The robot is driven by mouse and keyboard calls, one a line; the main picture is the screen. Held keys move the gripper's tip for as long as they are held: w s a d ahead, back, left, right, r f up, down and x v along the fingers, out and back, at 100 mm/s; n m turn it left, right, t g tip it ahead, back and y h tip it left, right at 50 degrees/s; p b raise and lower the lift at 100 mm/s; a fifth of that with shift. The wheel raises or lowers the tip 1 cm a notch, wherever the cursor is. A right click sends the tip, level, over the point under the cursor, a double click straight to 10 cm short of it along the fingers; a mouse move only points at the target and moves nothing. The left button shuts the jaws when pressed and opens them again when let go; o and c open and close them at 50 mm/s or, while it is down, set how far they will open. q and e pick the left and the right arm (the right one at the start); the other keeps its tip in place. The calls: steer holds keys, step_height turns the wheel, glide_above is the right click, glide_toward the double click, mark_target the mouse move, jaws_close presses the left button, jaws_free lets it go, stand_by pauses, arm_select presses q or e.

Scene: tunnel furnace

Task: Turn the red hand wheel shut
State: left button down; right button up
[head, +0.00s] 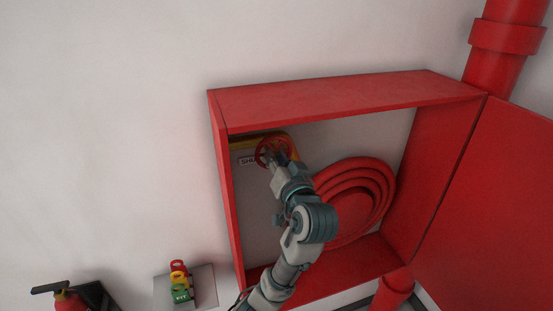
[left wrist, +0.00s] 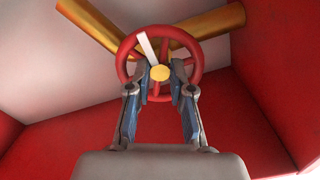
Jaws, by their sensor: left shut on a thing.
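The red hand wheel (head: 272,151) is inside the open red cabinet, at its upper left, in front of a yellow pipe. In the left wrist view the wheel (left wrist: 192,78) faces me, with a yellow hub (left wrist: 160,73) and a white bar running up from the hub. My left gripper (head: 272,160) reaches into the cabinet. In the left wrist view its fingers (left wrist: 160,80) lie on either side of the hub area, shut on the wheel. The gripper hides part of the wheel in the head view. My right gripper is not in view.
The red cabinet (head: 330,97) has its door (head: 500,210) swung open to the right. A coiled red hose (head: 372,185) hangs right of my arm. A yellow pipe (left wrist: 205,22) runs behind the wheel. A fire extinguisher (head: 70,299) and small coloured objects (head: 180,280) are at lower left.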

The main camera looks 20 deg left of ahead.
arm_select(q)
steer(key=c, duration=1.3)
jaws_free()
steer(key=shift+r, duration=0.15)
steer(key=shift+d, duration=0.1)
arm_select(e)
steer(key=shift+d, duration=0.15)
arm_select(q)
steer(key=shift+d, duration=0.15)
steer(key=v, duration=1.1)
steer(key=shift+s+d, duration=0.25)
steer(key=shift+d, duration=0.1)
steer(key=shift+a, duration=0.1)
